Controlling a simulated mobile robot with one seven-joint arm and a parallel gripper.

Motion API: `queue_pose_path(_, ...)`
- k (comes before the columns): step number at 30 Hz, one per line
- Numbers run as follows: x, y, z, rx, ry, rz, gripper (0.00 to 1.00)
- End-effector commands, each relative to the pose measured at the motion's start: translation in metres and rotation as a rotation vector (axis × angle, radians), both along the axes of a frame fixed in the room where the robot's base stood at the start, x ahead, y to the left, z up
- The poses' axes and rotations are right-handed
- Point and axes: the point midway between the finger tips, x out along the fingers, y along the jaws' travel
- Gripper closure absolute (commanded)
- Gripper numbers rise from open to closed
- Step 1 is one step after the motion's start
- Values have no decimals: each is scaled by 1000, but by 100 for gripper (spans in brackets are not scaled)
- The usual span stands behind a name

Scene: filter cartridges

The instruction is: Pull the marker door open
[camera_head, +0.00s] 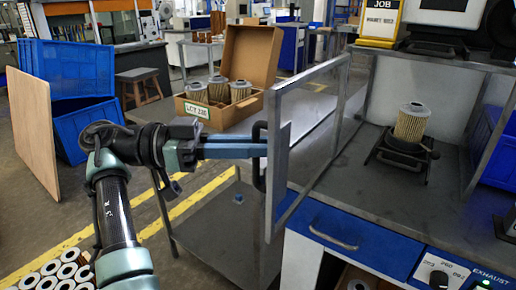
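The marker door (280,155) is a clear panel in a grey metal frame. It stands edge-on toward me at the left of the marker cabinet, angled away from the open bay. A black upright handle (259,179) is on its near edge. My gripper (264,150) reaches in from the left with its long blue fingers level across the middle of the handle. The fingers look close together on it, and the exact grip is partly hidden. Inside the bay, a pleated filter cartridge (411,124) stands upright on a black fixture (399,160).
A blue drawer (355,240) and a control panel (452,274) are below the bay. A low grey table (215,225) lies under my arm. Behind are an open cardboard box (252,58) with several filters, blue crates (75,68) and a stool (137,78).

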Motion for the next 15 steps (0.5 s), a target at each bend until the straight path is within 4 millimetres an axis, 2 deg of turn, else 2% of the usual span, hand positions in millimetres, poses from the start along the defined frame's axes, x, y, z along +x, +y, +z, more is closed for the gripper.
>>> queue_pose_path(13, 2, -3, 2, 1, 0, -2, 100)
queue_pose_path(14, 2, -3, 2, 1, 0, -2, 82)
queue_pose_path(15, 2, -3, 2, 1, 0, -2, 74)
